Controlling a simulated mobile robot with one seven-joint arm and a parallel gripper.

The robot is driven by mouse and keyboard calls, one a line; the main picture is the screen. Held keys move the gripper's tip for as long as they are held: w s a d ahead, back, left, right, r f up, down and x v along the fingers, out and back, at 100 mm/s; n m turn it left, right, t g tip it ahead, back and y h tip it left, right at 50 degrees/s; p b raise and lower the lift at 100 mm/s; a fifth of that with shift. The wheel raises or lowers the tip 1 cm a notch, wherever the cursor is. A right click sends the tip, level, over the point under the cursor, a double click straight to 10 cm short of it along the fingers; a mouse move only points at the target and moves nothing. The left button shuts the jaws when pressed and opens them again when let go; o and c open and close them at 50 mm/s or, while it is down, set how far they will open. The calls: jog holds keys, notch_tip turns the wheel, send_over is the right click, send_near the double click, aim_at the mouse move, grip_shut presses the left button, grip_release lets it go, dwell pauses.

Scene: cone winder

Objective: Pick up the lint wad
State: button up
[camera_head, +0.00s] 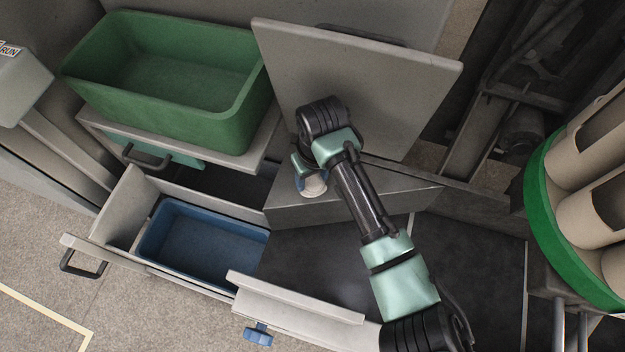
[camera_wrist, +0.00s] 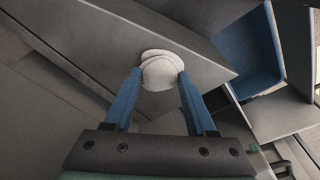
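The lint wad (camera_wrist: 160,72) is a pale, lumpy, rounded piece. In the wrist view it lies between the tips of my gripper's two blue fingers (camera_wrist: 159,74) and fills nearly all the gap. The fingers are spread to about the wad's width; whether they press on it I cannot tell. In the head view my gripper (camera_head: 312,182) points down at a grey box-like ledge, and the wad (camera_head: 314,187) shows partly at its tip. My wrist hides part of the wad there. I cannot tell whether it rests on the ledge or is just above it.
The grey ledge (camera_head: 390,203) has a raised panel (camera_head: 400,95) behind it. An open drawer with a blue bin (camera_head: 195,240) is to the left. A green tub (camera_head: 240,115) stands on a shelf above it. A green-rimmed carousel (camera_head: 540,210) with tan cones is at the right.

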aim_at(311, 184)
jog(key=shift+c, duration=1.1)
jog(key=shift+s+a+r+p, duration=0.15)
jog(key=shift+s+r+p, duration=0.3)
jog(key=shift+r+p, duration=0.3)
notch_tip(311, 184, up, 11)
jog(key=p, duration=0.6)
jog(key=shift+s+a+f+b, duration=0.15)
jog(key=shift+s+a, duration=0.8)
jog(key=shift+s, duration=2.1)
jog(key=shift+s+a+f+b, duration=0.2)
jog(key=shift+s+a, duration=0.8)
jog(key=shift+s, duration=2)
jog(key=shift+s+a+f+b, duration=0.15)
jog(key=shift+s+a, duration=0.8)
jog(key=shift+s, duration=2.1)
